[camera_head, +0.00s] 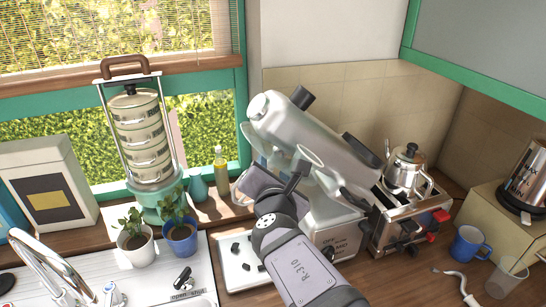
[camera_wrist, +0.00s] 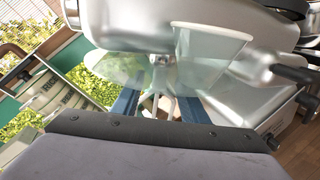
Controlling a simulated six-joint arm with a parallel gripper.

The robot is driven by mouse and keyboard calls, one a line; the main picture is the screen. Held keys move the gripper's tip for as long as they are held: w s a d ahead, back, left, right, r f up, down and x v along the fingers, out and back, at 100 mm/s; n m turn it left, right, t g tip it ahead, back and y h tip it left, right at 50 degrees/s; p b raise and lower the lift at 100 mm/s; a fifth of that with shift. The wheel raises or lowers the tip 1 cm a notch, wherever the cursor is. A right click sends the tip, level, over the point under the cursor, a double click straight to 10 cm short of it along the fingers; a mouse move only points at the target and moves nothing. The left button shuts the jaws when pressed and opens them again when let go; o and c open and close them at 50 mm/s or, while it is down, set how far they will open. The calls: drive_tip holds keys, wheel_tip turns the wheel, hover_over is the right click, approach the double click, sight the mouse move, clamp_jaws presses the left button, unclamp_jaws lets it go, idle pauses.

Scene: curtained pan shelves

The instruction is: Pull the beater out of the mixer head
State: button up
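The silver stand mixer has its head (camera_head: 325,135) tilted up over its base in the middle of the head view; the underside of the head (camera_wrist: 150,15) fills the top of the wrist view. The beater (camera_wrist: 163,103) hangs from a round hub under the head, its pale wires spreading downward. My gripper (camera_wrist: 160,103) has its two blue fingers on either side of the beater, with gaps visible between them and the wires. A clear guard with a chute (camera_wrist: 208,58) surrounds the hub. In the head view my wrist covers the beater and the fingertips.
A toaster (camera_head: 408,228) with a kettle (camera_head: 408,172) on it stands close right of the mixer. A white tray (camera_head: 236,262) lies left of my arm. Potted plants (camera_head: 180,238) and a stacked tin carrier (camera_head: 143,135) stand further left. A blue mug (camera_head: 468,243) is at right.

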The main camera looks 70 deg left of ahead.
drive_tip(key=shift+p+x, duration=0.55)
drive_tip(key=shift+x, duration=1.55)
clamp_jaws()
